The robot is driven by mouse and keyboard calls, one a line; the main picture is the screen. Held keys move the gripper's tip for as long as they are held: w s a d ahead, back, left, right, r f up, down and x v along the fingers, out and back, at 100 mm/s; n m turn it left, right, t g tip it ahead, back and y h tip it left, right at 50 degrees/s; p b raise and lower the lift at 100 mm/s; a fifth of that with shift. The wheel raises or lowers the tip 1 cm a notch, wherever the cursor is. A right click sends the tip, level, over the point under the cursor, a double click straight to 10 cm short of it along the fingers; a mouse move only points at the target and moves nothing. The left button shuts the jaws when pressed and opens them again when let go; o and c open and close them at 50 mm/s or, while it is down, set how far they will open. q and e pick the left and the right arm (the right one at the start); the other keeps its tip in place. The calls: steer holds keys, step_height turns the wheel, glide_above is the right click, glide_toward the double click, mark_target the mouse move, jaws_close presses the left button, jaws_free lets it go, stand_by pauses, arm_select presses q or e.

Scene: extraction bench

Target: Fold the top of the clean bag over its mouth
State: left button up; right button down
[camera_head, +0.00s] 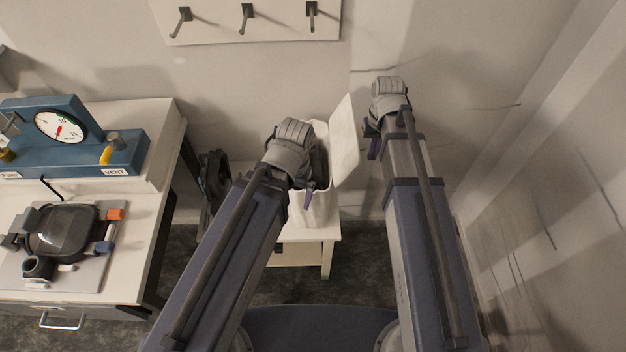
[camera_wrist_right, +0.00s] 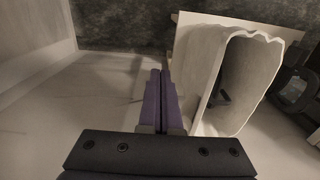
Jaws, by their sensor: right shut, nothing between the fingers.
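The clean bag is white and stands on a small low table in the head view (camera_head: 313,213). Its mouth is open and a tall flap (camera_head: 346,138) stands up on its right side. In the right wrist view the bag (camera_wrist_right: 208,82) shows its open mouth with a small dark thing inside. My left gripper (camera_head: 308,200) is over the bag's left part; its fingers are mostly hidden by its wrist. My right gripper (camera_head: 372,148) is shut and empty, right of the flap; its purple fingers (camera_wrist_right: 160,98) are together beside the bag in the wrist view.
The small table (camera_head: 298,255) has a pale top. A dark round device (camera_head: 212,178) stands left of the bag. A bench (camera_head: 140,235) with a gauge unit (camera_head: 62,128) is at the left. A hook board (camera_head: 275,22) hangs behind; a wall is at the right.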

steer(key=shift+f+b, duration=0.35)
steer(key=shift+f, duration=0.25)
steer(key=shift+a, duration=0.1)
steer(key=a, duration=1.7)
steer(key=shift+s+a, duration=0.25)
steer(key=shift+a, duration=0.1)
step_height(320, 180, up, 7)
steer(key=p, duration=0.7)
stand_by(0.4)
